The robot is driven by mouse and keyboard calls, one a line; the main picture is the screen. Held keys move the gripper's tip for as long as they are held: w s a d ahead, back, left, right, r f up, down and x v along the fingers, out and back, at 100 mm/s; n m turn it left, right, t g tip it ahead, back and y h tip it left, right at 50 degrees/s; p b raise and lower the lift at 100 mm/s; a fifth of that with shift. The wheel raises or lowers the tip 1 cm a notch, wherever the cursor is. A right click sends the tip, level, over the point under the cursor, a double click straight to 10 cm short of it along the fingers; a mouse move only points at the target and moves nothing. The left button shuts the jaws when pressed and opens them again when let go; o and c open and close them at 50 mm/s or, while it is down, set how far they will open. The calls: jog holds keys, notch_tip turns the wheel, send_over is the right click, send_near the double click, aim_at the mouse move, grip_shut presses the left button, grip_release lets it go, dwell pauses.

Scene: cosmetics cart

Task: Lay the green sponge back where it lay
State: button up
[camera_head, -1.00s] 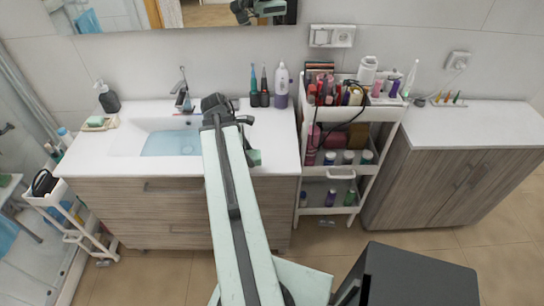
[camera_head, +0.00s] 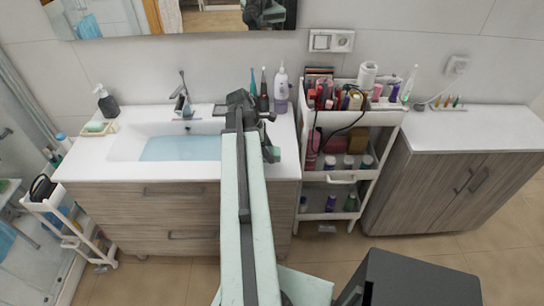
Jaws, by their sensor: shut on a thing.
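My gripper (camera_head: 268,139) hangs at the far end of my arm, over the right part of the white washbasin counter, and is mostly hidden behind the arm. A small green piece (camera_head: 271,154) shows at its lower end, just right of the arm. It looks like the green sponge, held in the shut jaws, with most of it hidden. I cannot tell its height above the counter (camera_head: 286,163).
The basin (camera_head: 180,148) is left of my arm; a pale green bar (camera_head: 96,126) lies in a dish at the far left. A toothbrush (camera_head: 264,88) and a white bottle (camera_head: 281,90) stand behind. A full cart (camera_head: 381,118) is to the right.

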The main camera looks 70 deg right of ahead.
jog(key=shift+s+d, duration=0.15)
jog(key=shift+d, duration=0.15)
jog(key=f+b, duration=0.4)
jog(key=shift+s+d, duration=0.2)
jog(key=shift+d, duration=0.05)
jog(key=shift+r, duration=0.15)
jog(key=o, duration=1.2)
